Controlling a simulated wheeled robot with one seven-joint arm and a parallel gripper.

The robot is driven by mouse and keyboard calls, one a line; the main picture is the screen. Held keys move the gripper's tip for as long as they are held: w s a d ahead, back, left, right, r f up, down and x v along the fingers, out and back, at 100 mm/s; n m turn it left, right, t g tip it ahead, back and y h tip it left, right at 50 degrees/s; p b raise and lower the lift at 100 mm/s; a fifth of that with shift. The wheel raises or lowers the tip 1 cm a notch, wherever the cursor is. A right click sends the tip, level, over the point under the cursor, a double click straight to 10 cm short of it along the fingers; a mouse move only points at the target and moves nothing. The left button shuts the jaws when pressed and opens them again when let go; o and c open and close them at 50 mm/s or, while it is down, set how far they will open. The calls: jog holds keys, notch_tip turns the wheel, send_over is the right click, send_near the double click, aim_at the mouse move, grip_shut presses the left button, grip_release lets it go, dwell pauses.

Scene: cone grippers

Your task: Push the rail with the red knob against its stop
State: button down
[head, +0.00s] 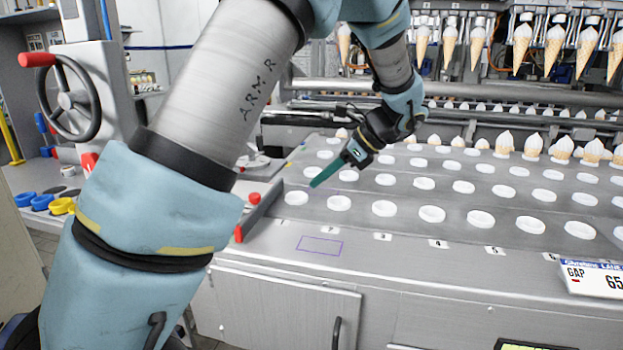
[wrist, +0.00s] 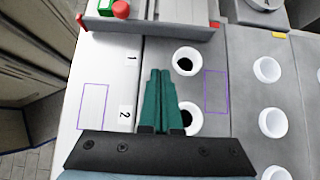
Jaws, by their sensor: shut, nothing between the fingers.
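The rail (head: 263,209) is a grey bar at the left end of the machine's cup deck. Its red knob (head: 254,198) stands beside it, and its near end is red. In the wrist view the rail (wrist: 165,22) crosses the top, with the red knob (wrist: 121,9) at upper left. My gripper (head: 314,183) is shut and empty, its teal fingers pointing down to the left over the first cups, right of the rail and apart from it. The fingers also show in the wrist view (wrist: 160,73), below the rail. I cannot tell which part is the stop.
Rows of white cups (head: 383,208) fill the deck to the right. A purple outline (head: 320,245) marks the front ledge, beside number labels. Cones (head: 593,150) line the back. A handwheel (head: 68,97) is at left.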

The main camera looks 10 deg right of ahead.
aim_at(271, 204)
jog(key=p+x, duration=0.1)
jog(key=x, duration=0.6)
jog(key=shift+a, duration=0.15)
jog(key=a, duration=0.1)
jog(key=w+a+p, duration=0.1)
jog(key=shift+w+a+f, duration=0.1)
jog(key=shift+w+a, duration=0.2)
jog(key=shift+a, duration=0.1)
jog(key=shift+w+a+f, duration=0.1)
jog(key=shift+w+a, duration=0.1)
jog(key=shift+a, duration=0.2)
jog(key=w+a, duration=0.1)
jog(key=a, duration=0.1)
jog(key=w+a, duration=0.1)
jog(key=a, duration=0.1)
jog(key=shift+w+a+p, duration=0.15)
jog(key=shift+w+p, duration=0.05)
jog(key=shift+p, duration=0.2)
